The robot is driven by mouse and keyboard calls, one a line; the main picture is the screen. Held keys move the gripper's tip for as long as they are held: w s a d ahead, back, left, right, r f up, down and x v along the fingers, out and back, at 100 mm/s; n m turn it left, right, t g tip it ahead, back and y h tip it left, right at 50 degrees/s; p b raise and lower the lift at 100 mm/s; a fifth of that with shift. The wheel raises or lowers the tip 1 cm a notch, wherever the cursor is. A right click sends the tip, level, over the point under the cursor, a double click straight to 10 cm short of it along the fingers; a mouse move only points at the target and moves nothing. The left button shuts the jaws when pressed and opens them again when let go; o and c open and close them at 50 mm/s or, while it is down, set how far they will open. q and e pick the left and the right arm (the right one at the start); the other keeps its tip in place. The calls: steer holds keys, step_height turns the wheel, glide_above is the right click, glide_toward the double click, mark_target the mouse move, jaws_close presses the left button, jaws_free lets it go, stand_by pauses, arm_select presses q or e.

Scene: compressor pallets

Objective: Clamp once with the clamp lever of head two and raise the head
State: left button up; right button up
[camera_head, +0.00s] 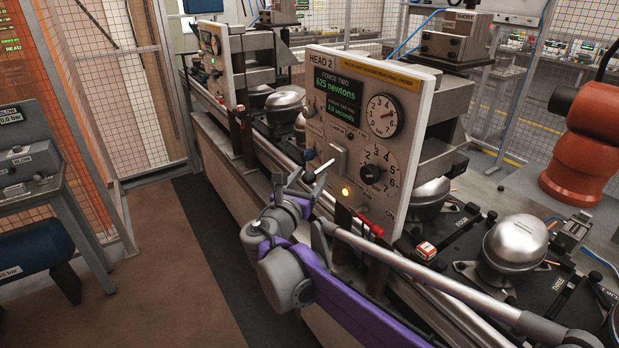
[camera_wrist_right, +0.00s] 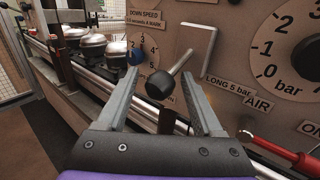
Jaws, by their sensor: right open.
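The head two panel (camera_head: 325,85) is a pale upright board with a green-lit display, a gauge and a dial. A clamp lever (camera_head: 323,168), a pale rod with a dark round knob, sticks out from its lower left. In the right wrist view the lever's knob (camera_wrist_right: 160,85) lies between the two fingers, seemingly apart from both. My right gripper (camera_head: 296,180) is open at the lever; its fingers also show in the right wrist view (camera_wrist_right: 158,92). The head's machine body (camera_head: 450,110) stands behind the panel. My left gripper is not in view.
A silver compressor (camera_head: 515,243) sits on a black pallet at the right. A red-tipped lever (camera_wrist_right: 275,142) is right of the gripper. A blue knob (camera_wrist_right: 135,56) is close to the left finger. A rail runs along the front. An orange robot (camera_head: 590,130) stands far right.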

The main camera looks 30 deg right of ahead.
jaws_close()
steer(key=shift+r, duration=0.1)
stand_by(1.2)
